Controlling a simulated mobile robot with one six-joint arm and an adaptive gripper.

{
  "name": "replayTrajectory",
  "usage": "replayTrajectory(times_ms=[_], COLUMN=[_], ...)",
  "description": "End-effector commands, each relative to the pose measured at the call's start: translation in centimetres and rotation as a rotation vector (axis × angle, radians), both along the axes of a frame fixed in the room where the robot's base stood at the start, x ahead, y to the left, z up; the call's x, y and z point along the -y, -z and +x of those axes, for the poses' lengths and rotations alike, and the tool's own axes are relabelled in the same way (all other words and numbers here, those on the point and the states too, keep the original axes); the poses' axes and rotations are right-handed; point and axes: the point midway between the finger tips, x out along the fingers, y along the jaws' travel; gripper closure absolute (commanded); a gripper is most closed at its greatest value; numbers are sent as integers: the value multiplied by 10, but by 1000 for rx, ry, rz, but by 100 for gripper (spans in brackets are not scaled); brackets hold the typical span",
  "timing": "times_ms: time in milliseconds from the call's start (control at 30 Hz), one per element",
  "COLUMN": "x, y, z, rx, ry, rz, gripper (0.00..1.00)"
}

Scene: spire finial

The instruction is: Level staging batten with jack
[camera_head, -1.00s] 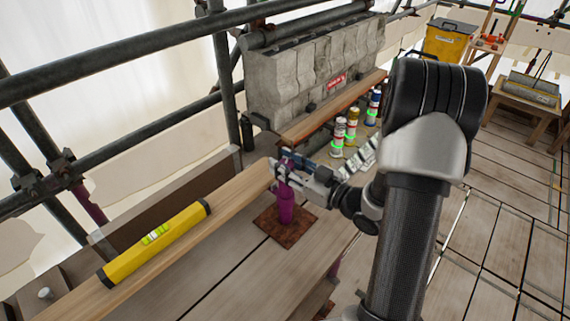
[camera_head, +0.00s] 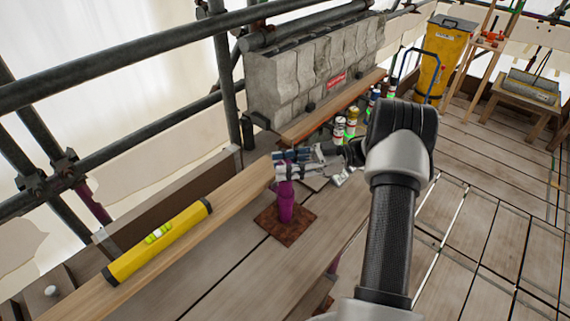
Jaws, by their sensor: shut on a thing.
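The wooden batten (camera_head: 220,206) runs from lower left to the middle of the camera_head view. A yellow spirit level (camera_head: 158,241) with a green vial lies on top of it; the bubble is too small to read. A purple screw jack (camera_head: 286,205) stands upright on a rusty square base plate (camera_head: 287,235) beside the batten's right end. My gripper (camera_head: 283,166) is shut on the jack's top, close to the batten's end. The fingers hide the jack's head, so I cannot tell whether it touches the batten.
Dark scaffold tubes (camera_head: 120,63) cross the left side. A grey stone block (camera_head: 310,78) with a red label stands behind, with several small cans (camera_head: 351,121) along a wooden board (camera_head: 312,120). A yellow bin (camera_head: 444,55) and small table (camera_head: 527,98) stand at back right.

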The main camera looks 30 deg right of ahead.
Motion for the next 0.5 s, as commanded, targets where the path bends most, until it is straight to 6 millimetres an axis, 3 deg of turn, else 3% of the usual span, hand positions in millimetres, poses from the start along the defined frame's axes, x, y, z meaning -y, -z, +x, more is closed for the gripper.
replayTrajectory(times_ms=[500], x=[0], y=[0], z=[0], rx=[1], ry=[-191], rz=[1], gripper=[91])
